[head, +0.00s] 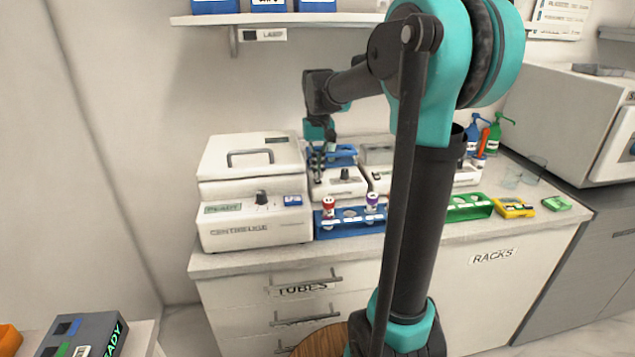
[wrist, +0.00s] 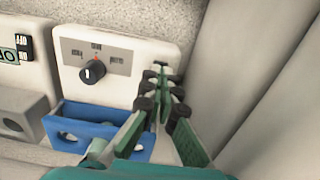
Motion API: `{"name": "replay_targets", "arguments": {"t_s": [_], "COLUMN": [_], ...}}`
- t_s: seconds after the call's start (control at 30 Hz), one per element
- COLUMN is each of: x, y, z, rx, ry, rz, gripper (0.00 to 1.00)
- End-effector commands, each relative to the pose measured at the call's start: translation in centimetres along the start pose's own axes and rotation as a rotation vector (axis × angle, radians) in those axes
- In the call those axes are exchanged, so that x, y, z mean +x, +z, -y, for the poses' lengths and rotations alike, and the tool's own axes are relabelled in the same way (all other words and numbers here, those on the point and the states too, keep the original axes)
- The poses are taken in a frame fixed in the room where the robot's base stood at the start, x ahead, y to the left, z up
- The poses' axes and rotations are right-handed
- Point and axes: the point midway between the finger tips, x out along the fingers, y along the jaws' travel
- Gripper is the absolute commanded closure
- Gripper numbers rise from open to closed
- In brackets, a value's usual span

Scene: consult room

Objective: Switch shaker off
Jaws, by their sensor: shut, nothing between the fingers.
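The shaker (head: 330,189) is a small white box right of the centrifuge, with a dark knob (head: 345,174) on its sloped panel and a blue rack (head: 345,152) on top. In the wrist view the shaker panel (wrist: 125,80) shows the knob (wrist: 92,73) with a white mark and three small labels around it; the blue rack (wrist: 65,122) is below it. My gripper (head: 317,174) is shut and empty at the shaker's left end. In the wrist view my fingertips (wrist: 161,70) are over the panel end, apart from the knob. Contact cannot be told.
The centrifuge (head: 252,228) stands close on the left. Another white device (head: 381,181) stands close on the right. A blue tube rack (head: 350,226) with capped tubes is in front. A shelf (head: 280,18) hangs above. A green rack (head: 468,208) is farther right.

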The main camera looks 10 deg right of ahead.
Motion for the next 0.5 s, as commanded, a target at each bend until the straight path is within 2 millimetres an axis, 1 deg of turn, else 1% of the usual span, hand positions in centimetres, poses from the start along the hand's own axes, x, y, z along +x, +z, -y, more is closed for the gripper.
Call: {"name": "replay_targets", "arguments": {"t_s": [0.5], "x": [0.7], "y": [-0.02], "z": [0.0], "rx": [0.0], "ry": [0.0], "rz": [0.0], "gripper": [1.0]}}
